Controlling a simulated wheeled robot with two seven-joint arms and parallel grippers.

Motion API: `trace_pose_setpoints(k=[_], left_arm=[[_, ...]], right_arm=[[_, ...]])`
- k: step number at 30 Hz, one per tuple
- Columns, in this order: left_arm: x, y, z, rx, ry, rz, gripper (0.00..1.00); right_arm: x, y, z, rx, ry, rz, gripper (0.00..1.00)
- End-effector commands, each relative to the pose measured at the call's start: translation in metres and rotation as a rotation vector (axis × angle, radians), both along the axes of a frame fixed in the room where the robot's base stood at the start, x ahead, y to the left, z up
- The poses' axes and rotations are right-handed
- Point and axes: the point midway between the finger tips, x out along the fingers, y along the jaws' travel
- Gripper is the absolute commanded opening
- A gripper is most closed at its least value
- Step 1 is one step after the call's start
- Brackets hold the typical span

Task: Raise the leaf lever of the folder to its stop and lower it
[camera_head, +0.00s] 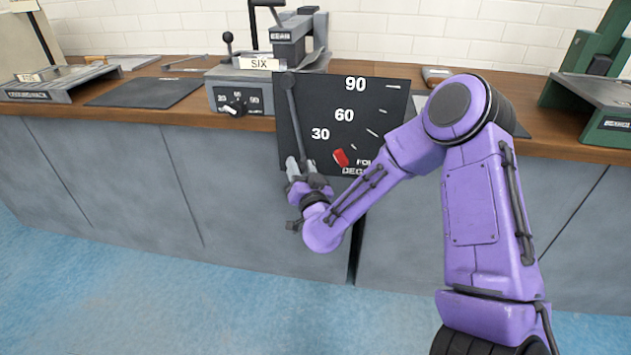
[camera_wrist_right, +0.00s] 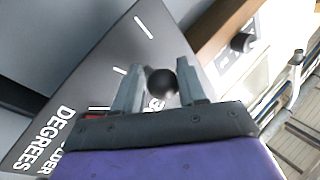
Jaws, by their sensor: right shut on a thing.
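The folder's black degree plate (camera_head: 385,95), marked 30, 60 and 90, stands upright at the bench front. Its grey leaf lever (camera_head: 293,115) runs from a round pivot at the plate's upper left down to my right gripper, pointing below the 30 mark. My right gripper (camera_head: 299,166) is shut on the lever's end. In the right wrist view, the black ball knob (camera_wrist_right: 161,83) sits between the two fingers. The knob is hard to make out in the head view. My left gripper is out of view.
A grey device (camera_head: 50,85) is at the far left and a green machine (camera_head: 605,125) at the right. The blue floor (camera_head: 180,300) in front of the cabinets is clear.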

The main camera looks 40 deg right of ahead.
Motion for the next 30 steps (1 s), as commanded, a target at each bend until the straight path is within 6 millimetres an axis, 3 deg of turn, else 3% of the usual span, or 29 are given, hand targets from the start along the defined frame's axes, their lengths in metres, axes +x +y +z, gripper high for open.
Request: trace_pose_setpoints(k=[1,9,27,28,29,30], left_arm=[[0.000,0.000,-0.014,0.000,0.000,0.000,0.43],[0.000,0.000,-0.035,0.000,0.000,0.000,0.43],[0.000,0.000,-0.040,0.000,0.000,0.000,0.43],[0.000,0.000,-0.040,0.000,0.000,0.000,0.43],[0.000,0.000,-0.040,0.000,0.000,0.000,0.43],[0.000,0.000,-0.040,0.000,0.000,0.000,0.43]], right_arm=[[0.006,0.007,-0.007,0.013,-0.024,0.009,0.00],[0.024,0.022,-0.005,0.096,-0.118,0.007,0.00],[0.034,0.031,0.002,0.124,-0.157,0.015,0.00],[0.034,0.032,0.002,0.125,-0.156,0.016,0.50],[0.034,0.032,0.002,0.124,-0.156,0.017,0.59],[0.033,0.031,0.002,0.125,-0.156,0.014,0.59]])
